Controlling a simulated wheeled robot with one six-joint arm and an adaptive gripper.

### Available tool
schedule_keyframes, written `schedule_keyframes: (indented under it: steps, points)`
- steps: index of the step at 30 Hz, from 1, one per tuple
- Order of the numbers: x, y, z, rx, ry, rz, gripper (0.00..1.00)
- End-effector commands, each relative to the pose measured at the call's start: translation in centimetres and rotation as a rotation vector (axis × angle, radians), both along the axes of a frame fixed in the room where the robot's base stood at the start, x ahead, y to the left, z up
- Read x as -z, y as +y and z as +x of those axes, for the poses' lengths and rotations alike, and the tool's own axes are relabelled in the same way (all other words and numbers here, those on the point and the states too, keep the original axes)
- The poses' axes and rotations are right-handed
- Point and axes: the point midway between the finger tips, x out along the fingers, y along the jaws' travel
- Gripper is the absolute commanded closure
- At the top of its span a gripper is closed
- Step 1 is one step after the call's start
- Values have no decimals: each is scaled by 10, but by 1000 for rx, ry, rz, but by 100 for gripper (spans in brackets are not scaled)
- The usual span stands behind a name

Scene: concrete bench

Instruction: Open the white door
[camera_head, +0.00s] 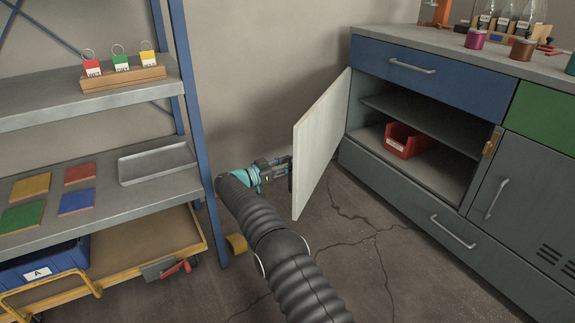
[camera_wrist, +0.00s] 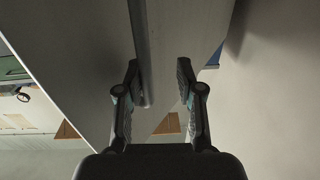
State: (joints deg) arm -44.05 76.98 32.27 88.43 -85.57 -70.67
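The white door (camera_head: 320,146) stands swung wide out from the bench's left cabinet, and the shelved space behind it is exposed. My gripper (camera_head: 288,172) is at the outer face of the door, left of it, and its fingertips are partly hidden. In the wrist view the door panel (camera_wrist: 75,55) fills much of the upper part. A grey bar handle (camera_wrist: 142,50) runs down the panel between the fingers of my gripper (camera_wrist: 158,72). The fingers are open, with a gap on the right side of the bar; contact on the left cannot be told.
The open cabinet holds a red bin (camera_head: 407,140) on its floor. A blue-posted shelf rack (camera_head: 205,130) stands close on the left of my arm, with a yellow-edged cart (camera_head: 150,245) under it. Cracked floor (camera_head: 370,235) is clear in front of the bench.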

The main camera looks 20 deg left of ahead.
Motion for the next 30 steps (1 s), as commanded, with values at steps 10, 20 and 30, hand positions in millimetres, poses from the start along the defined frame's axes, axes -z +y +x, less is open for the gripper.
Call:
schedule_keyframes:
  steps: [10,20,30]
  points:
    - [1,4,-2,-3,0,0,63]
    - [0,33,-36,-5,0,0,63]
    - [1,71,-80,-3,1,1,63]
